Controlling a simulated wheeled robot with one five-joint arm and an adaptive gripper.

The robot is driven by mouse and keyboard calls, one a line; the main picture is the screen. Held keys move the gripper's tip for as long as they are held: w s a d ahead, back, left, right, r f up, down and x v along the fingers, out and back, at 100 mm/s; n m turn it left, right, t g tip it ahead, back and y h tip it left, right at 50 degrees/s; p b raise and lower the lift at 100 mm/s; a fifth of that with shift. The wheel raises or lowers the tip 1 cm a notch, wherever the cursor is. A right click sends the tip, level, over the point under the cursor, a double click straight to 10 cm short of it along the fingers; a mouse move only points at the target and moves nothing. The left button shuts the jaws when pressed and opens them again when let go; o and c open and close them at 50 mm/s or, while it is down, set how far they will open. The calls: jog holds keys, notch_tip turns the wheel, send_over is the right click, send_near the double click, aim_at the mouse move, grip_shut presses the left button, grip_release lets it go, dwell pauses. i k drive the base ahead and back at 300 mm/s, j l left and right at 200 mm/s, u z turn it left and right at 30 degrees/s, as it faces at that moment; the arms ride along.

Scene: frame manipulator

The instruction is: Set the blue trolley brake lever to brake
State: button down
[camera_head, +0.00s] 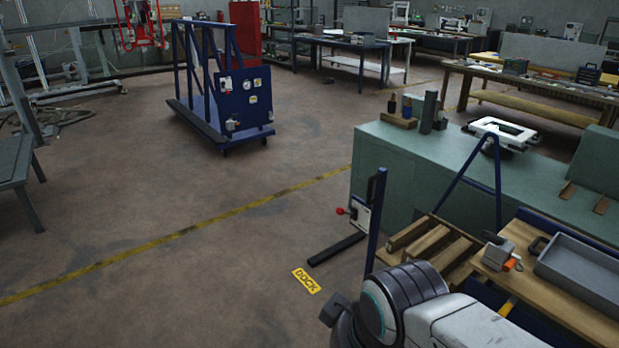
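A blue trolley (205,112) with an upright A-frame stands on the floor at the back, left of centre. Its end panel (258,104) carries a gauge, several pale labels and small fittings. A small pale fitting (232,124) sits low on that panel, and another (227,83) sits near its upper left; I cannot tell which is the brake lever or how it is set. My arm's grey and white links show at the bottom right, far from the trolley. I cannot make out my gripper's fingers.
A blue post frame with a red-knobbed fitting (340,211) stands near the yellow DOCK floor mark (306,281). A green bench (400,150) and a wooden worktop with a grey tray (583,270) fill the right. Open floor (180,210) lies before the trolley, crossed by a yellow line.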

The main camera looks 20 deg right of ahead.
aim_at(339, 211)
jog(key=i, duration=2.95)
jog(key=u, duration=0.4)
